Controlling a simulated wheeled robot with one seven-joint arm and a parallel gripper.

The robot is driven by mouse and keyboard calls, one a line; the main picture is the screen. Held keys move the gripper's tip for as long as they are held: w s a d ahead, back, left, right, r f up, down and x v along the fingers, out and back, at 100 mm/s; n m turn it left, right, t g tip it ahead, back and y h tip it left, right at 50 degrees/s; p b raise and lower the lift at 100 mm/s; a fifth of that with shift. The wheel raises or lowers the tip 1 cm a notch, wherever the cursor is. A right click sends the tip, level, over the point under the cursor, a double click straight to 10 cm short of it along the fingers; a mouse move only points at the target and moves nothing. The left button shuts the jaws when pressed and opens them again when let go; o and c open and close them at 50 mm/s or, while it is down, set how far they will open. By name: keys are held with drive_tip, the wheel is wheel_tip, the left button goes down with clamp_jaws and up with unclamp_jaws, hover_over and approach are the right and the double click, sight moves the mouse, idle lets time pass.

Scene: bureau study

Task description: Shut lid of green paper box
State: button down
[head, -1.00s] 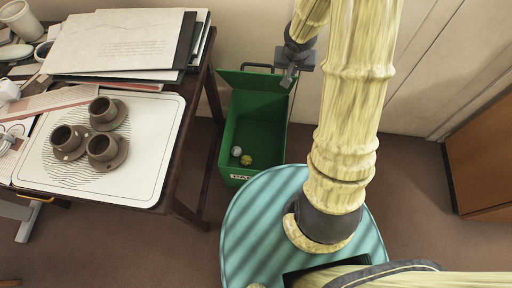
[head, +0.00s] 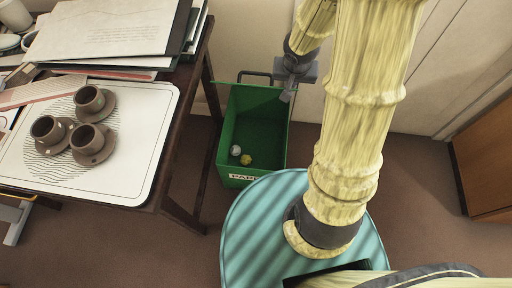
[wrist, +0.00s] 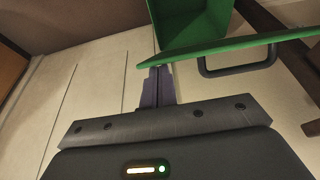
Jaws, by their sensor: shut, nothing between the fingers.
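The green paper box (head: 226,165) stands on the floor beside the desk, with a partly hidden "PAP…" label on its front. Its lid (head: 258,100) is open, standing up at the back of the box. In the wrist view the lid (wrist: 225,47) shows nearly edge-on as a green strip, with the box's inside (wrist: 185,22) beyond it. My gripper (head: 287,97) is shut and empty at the lid's right side. In the wrist view its fingertips (wrist: 160,72) are at the lid's edge; I cannot tell if they touch.
Two crumpled balls (head: 241,155) lie inside the box. A dark handle (head: 256,75) shows behind the lid. The desk (head: 178,200) with cups on a white tray (head: 150,150) stands left. A teal round surface (head: 250,225) is in front. A wooden cabinet (head: 487,150) stands right.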

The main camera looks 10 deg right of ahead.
drive_tip(key=shift+s+a+f, duration=0.1)
drive_tip(key=shift+s, duration=0.05)
drive_tip(key=shift+f, duration=0.1)
drive_tip(key=s+a+f+b, duration=0.1)
drive_tip(key=s+f+b, duration=0.3)
drive_tip(key=b, duration=0.2)
drive_tip(key=shift+s+a, duration=0.2)
drive_tip(key=shift+s, duration=0.05)
idle(0.4)
drive_tip(key=shift+f, duration=0.1)
drive_tip(key=s+a+f+b, duration=0.1)
drive_tip(key=s+f+b, duration=0.2)
drive_tip(key=b, duration=0.7)
wheel_tip(320, 180, down, 2)
drive_tip(key=shift+s+f, duration=0.15)
drive_tip(key=shift+s, duration=0.2)
drive_tip(key=shift+a, duration=0.1)
